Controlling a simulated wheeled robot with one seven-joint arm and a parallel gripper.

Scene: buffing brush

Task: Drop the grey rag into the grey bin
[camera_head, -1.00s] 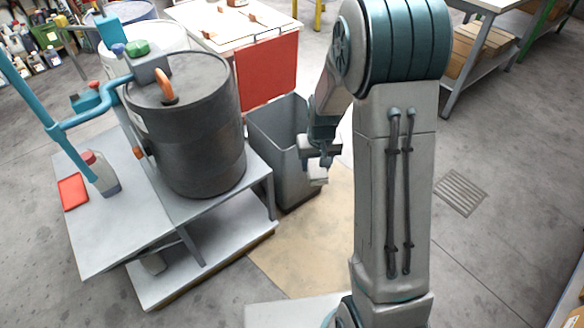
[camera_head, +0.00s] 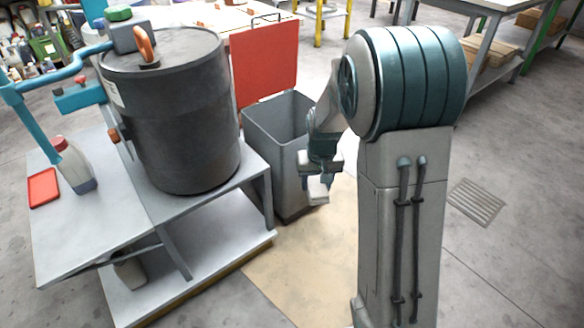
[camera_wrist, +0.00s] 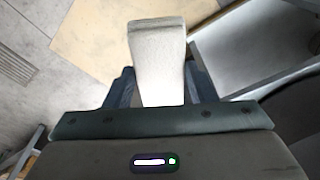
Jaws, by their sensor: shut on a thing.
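The grey bin (camera_head: 292,178) stands behind the drum bench in the head view, with its red lid (camera_head: 264,60) raised and its top open. My gripper (camera_head: 318,174) is at the bin's right front side in the picture, outside its opening. It is shut on the grey rag (camera_head: 317,190), which looks pale and hangs below the fingers. In the wrist view the rag (camera_wrist: 157,62) sticks out as a pale strip between the dark fingers. The bin's inside bottom is hidden.
A dark drum (camera_head: 180,110) stands on a grey metal bench (camera_head: 95,215) left of the bin. A tan patch (camera_head: 300,270) of floor lies in front of the bin. A floor grate (camera_head: 476,202) lies to the right, with clear concrete around it.

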